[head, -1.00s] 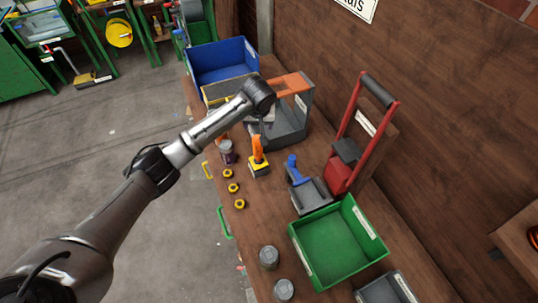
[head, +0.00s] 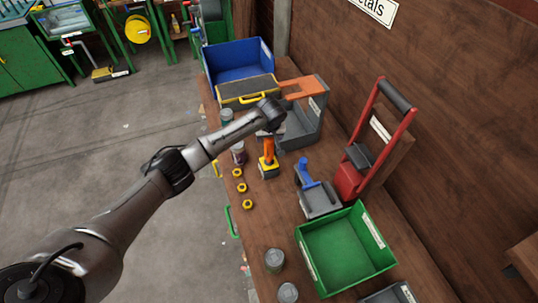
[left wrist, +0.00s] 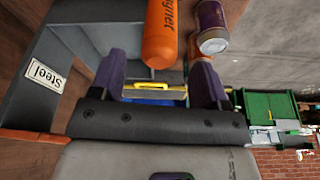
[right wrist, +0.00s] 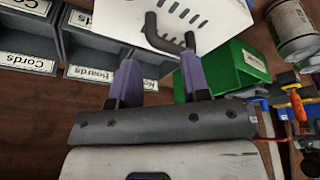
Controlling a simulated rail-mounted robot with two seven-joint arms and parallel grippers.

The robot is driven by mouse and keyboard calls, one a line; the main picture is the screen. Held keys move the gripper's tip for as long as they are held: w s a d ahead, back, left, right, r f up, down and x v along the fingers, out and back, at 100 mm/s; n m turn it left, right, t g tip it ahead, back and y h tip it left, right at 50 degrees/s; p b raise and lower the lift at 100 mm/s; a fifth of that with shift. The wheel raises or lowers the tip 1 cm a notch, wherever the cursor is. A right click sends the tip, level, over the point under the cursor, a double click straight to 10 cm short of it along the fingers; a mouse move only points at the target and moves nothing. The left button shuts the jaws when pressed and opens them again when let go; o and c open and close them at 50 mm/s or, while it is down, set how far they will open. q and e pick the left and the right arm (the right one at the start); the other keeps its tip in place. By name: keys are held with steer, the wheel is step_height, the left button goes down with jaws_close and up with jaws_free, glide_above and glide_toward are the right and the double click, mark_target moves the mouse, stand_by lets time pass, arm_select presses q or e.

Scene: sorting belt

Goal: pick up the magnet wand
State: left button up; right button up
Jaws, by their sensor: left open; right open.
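The magnet wand (head: 268,160) stands on the bench in the head view, with an orange handle and a yellow-and-dark base. My left gripper (head: 271,130) is just above its top and partly hides it. In the left wrist view the wand's orange cylinder (left wrist: 160,35), with part of a printed label, shows beyond and between the open fingers of the left gripper (left wrist: 159,82). I cannot tell whether they touch it. My right gripper (right wrist: 158,80) is open in the right wrist view and out of the head view. A dark hooked handle (right wrist: 170,33) shows beyond its fingers.
A purple jar (head: 238,153) and yellow rings (head: 242,188) stand left of the wand. A grey and orange stand (head: 303,125) is behind it. A blue-handled tool (head: 305,172), red frame (head: 350,180) and green bin (head: 307,265) are to the right.

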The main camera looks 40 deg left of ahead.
mark_target(269, 153)
arm_select(q)
steer(key=shift+x, duration=2.6)
steer(key=shift+r, duration=0.1)
steer(key=c, duration=1.1)
